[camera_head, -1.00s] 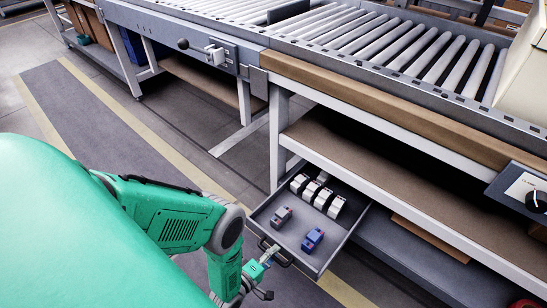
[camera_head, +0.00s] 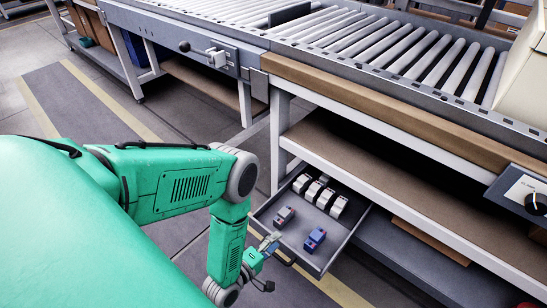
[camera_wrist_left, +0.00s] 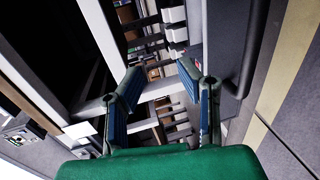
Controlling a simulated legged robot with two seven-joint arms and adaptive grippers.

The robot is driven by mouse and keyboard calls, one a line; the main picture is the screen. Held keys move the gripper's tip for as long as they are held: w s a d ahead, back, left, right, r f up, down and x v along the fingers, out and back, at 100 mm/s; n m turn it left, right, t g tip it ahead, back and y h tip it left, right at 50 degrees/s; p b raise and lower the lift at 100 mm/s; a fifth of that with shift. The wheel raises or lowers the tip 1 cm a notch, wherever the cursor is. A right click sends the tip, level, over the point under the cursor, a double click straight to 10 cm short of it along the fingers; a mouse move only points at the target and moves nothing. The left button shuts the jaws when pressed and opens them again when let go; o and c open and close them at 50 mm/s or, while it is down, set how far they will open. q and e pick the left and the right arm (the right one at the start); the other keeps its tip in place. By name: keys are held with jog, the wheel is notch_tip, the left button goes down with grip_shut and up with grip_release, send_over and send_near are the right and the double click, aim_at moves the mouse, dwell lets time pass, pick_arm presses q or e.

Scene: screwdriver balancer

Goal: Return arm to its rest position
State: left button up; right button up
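My left arm (camera_head: 185,185), green with grey joints, comes in from the left in the head view and bends down at its elbow. My left gripper (camera_head: 268,242) is small in that view, in front of the open drawer's front edge and overlapping its handle. Whether it touches the handle cannot be told. In the left wrist view my left gripper (camera_wrist_left: 162,92) shows two fingers with blue inner pads standing apart, with nothing between them. My right arm and gripper are not in view.
An open grey drawer (camera_head: 299,247) under the workbench holds several white items (camera_head: 320,195), a grey-and-red item (camera_head: 285,216) and a blue item (camera_head: 314,239). A roller conveyor (camera_head: 400,45) runs above. A control box with a dial (camera_head: 537,203) sits at right. Floor at left is clear.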

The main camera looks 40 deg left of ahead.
pick_arm(q)
jog(key=shift+d+r, duration=0.1)
jog(key=shift+r, duration=0.1)
jog(key=shift+a+f, duration=0.15)
jog(key=shift+a, duration=0.1)
jog(key=shift+d, duration=0.1)
jog(key=shift+w+d+m+g, duration=0.1)
jog(key=shift+d+m+g, duration=0.2)
jog(key=d+m+g, duration=0.2)
jog(key=m, duration=0.1)
jog(key=shift+d+r+m+g+h, duration=0.25)
jog(key=shift+r+m+g+h, duration=0.05)
jog(key=shift+r+g+h, duration=0.1)
jog(key=s+a+r+m+g+y, duration=0.1)
jog(key=s+r+m+g, duration=0.55)
jog(key=s, duration=0.25)
jog(key=s+a+r+m+g+y, duration=0.1)
jog(key=s+a+r+m+g, duration=0.1)
jog(key=s+r+m+g, duration=0.5)
notch_tip(320, 180, up, 11)
jog(key=s+t+p, duration=0.1)
jog(key=t+p, duration=0.1)
jog(key=p, duration=1)
jog(key=shift+s+h, duration=0.3)
